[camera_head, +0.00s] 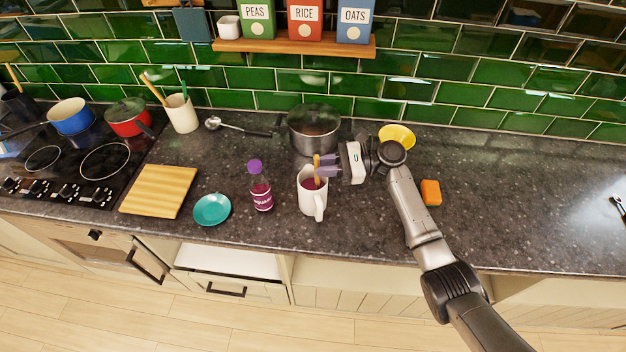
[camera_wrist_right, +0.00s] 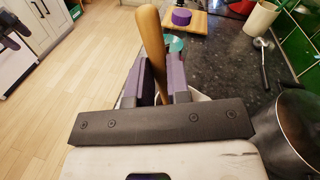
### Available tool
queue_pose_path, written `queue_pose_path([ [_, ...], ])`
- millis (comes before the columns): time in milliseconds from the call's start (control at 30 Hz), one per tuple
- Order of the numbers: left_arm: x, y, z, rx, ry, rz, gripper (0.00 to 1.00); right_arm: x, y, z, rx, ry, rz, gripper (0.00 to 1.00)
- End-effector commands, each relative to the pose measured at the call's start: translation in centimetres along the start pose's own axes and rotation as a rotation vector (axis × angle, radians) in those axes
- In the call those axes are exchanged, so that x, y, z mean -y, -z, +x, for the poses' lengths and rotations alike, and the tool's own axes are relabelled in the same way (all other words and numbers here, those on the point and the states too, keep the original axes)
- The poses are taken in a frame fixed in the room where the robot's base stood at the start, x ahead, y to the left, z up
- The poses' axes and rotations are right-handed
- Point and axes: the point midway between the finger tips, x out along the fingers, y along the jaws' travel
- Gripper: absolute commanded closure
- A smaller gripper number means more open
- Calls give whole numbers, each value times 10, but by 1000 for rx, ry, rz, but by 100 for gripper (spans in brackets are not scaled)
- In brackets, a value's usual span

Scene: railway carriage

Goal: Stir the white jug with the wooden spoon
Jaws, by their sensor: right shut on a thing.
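The white jug (camera_head: 311,199) stands upright on the dark worktop, with dark purple liquid showing inside. The wooden spoon (camera_head: 317,170) stands in the jug, its lower end hidden in the liquid. My right gripper (camera_head: 322,166) is shut on the spoon's handle just above the jug's rim. In the right wrist view the spoon handle (camera_wrist_right: 151,42) rises between the purple fingers of my right gripper (camera_wrist_right: 160,84). The jug is mostly hidden there behind the gripper. My left gripper does not show in the head view.
A purple-capped bottle (camera_head: 261,188) stands just left of the jug, with a teal dish (camera_head: 212,209) beyond it. A steel pot (camera_head: 313,140) stands behind the jug. A yellow bowl (camera_head: 397,137) and an orange sponge (camera_head: 431,192) lie to the right. The far right worktop is mostly clear.

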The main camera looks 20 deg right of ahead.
Motion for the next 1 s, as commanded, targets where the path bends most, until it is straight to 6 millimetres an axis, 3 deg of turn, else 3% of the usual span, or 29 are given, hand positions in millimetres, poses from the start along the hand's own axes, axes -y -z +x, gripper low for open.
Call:
queue_pose_path([
  [233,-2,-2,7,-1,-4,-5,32,9,1,12,2,-1,0,100],
  [667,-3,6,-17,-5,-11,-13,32,-5,-6,15,0,-1,-2,100],
  [1000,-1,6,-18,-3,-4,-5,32,2,-34,13,1,0,-3,100],
])
